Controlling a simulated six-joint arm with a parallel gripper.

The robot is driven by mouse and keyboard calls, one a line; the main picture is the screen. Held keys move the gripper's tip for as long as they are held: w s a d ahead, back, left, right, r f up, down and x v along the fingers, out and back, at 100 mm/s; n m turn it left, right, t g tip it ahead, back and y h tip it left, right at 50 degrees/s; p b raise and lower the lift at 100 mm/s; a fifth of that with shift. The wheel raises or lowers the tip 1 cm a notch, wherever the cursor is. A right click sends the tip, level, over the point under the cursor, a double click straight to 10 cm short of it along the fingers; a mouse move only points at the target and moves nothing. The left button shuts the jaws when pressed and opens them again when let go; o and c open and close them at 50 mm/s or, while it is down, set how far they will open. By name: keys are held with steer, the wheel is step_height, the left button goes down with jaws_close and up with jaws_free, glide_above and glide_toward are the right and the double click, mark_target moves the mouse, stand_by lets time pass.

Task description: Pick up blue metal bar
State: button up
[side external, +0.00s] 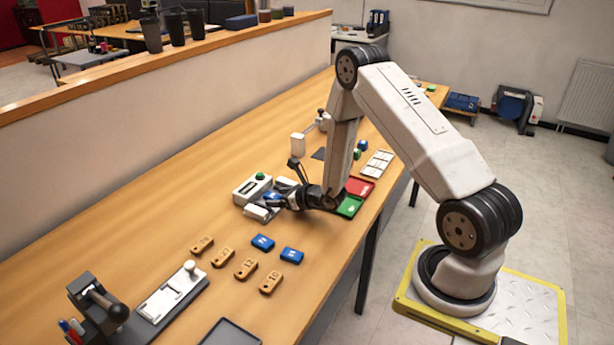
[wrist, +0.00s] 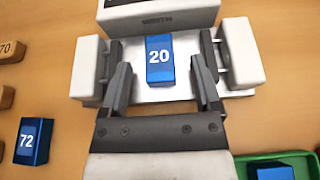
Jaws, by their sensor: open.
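A blue metal bar marked 20 (wrist: 159,59) lies on the white bed of the laser marker (wrist: 150,18), between its two white side clamps. In the side view, part of this bar (side external: 272,196) shows beside my gripper. My gripper (wrist: 162,78) is open, with one finger on each side of the bar and a gap visible on both sides. A second blue bar marked 72 (wrist: 33,140) lies on the table to the left in the wrist view. A third blue piece (wrist: 271,172) is partly visible in the green tray.
The green tray (side external: 349,207) and red tray (side external: 358,187) lie beside my gripper. Several orange numbered blocks (side external: 222,257) and two blue bars (side external: 292,255) are on the table in front. A lever fixture (side external: 170,293) stands at the near end. The table's left strip is clear.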

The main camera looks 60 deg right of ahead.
mark_target(280, 198)
stand_by(0.4)
jaws_close()
steer(key=shift+r, duration=0.15)
step_height(280, 198, up, 10)
stand_by(0.9)
stand_by(0.7)
